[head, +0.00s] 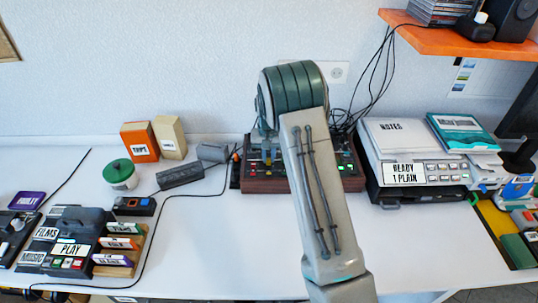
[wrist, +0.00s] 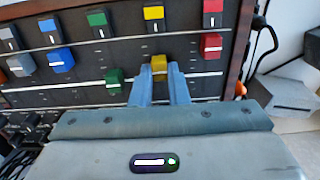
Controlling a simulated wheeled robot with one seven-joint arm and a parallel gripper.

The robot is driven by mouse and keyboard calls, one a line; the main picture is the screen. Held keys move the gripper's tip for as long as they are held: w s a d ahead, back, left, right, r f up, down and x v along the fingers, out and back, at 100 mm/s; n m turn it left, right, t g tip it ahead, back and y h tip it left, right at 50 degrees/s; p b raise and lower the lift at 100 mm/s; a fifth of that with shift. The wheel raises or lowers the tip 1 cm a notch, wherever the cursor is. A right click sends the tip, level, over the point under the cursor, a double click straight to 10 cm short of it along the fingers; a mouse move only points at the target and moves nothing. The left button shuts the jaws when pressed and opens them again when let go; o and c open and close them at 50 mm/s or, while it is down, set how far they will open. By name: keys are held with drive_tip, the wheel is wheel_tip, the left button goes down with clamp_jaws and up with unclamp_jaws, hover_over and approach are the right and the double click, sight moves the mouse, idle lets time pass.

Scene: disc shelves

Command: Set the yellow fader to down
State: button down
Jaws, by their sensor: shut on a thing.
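The yellow fader (wrist: 159,66) is a small yellow cap on the dark mixer panel (wrist: 130,47), in the wrist view. My gripper (wrist: 159,82) has its two blue fingers closed on either side of this cap. The fingers hide the lower part of the cap and its track. A separate yellow knob (wrist: 153,13) sits above it in the top row. In the head view the mixer (head: 265,186) stands at the back of the table, and my arm covers much of it.
The green fader (wrist: 115,80) is close left of my fingers, and the red fader (wrist: 210,45) is to the right. Blue (wrist: 61,59) and grey faders (wrist: 20,67) lie further left. A printer-like machine (head: 420,170) stands right of the mixer. The front table is mostly clear.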

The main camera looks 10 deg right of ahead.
drive_tip(key=shift+s+a, duration=0.25)
drive_tip(key=shift+s, duration=0.85)
drive_tip(key=shift+w, duration=0.15)
drive_tip(key=c, duration=1.4)
unclamp_jaws()
drive_tip(key=shift+r, duration=0.1)
wheel_tip(320, 180, up, 14)
drive_tip(key=shift+b, duration=0.4)
